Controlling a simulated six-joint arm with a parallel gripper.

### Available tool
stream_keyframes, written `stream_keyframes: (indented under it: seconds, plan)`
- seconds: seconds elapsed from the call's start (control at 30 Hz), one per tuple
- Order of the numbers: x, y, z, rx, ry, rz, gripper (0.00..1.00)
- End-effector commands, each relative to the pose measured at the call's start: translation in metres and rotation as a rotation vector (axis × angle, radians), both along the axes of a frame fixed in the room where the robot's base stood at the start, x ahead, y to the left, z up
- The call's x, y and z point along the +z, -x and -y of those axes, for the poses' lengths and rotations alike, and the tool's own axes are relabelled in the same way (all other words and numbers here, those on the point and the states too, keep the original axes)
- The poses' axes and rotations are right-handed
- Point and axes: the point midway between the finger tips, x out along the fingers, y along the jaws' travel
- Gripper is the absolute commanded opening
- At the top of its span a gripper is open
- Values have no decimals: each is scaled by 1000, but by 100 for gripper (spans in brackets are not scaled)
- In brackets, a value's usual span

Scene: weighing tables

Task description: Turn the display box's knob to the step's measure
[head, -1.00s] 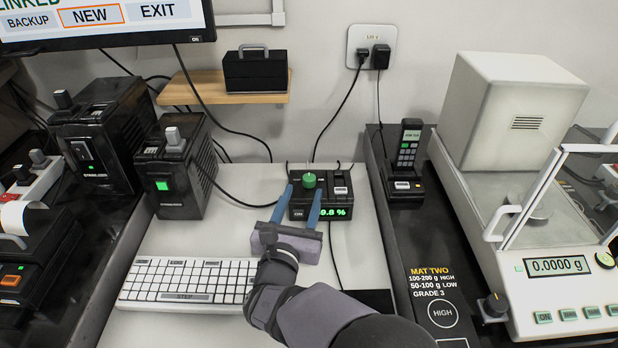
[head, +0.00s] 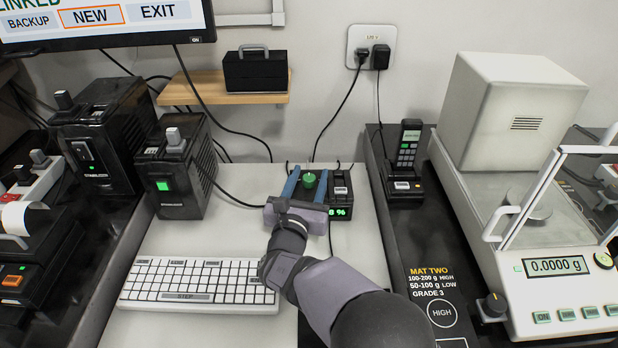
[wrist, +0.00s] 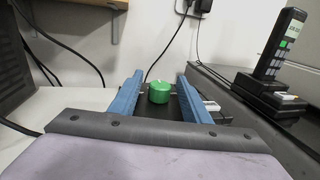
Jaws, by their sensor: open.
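The display box (head: 340,197) is a small black unit on the white table near the wall. Its green knob (head: 309,180) stands on top, and it also shows in the wrist view (wrist: 159,92). The green readout (head: 338,212) is partly hidden by my gripper; only "8 %" shows at its right end. My gripper (head: 306,177) is open, its two blue fingers on either side of the knob. In the wrist view the knob sits between the fingers (wrist: 158,82), with a gap on each side. I cannot tell the fingertips' exact height against the knob.
A white keyboard (head: 197,281) lies in front on the table. A black stabilizer (head: 181,182) stands to the left. A phone in its dock (head: 407,160) and a balance (head: 545,265) stand to the right. A cable runs down in front of the box.

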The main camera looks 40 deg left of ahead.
Motion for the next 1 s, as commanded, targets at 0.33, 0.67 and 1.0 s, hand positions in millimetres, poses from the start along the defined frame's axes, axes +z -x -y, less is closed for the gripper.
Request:
stream_keyframes:
  seconds: [0.33, 0.67, 1.0]
  plan:
    - [0, 0, 0, -1, 1, -1, 2]
    - [-1, 2, -1, -70, -1, -2, 2]
    - [-2, 1, -1, -237, -1, -2, 2]
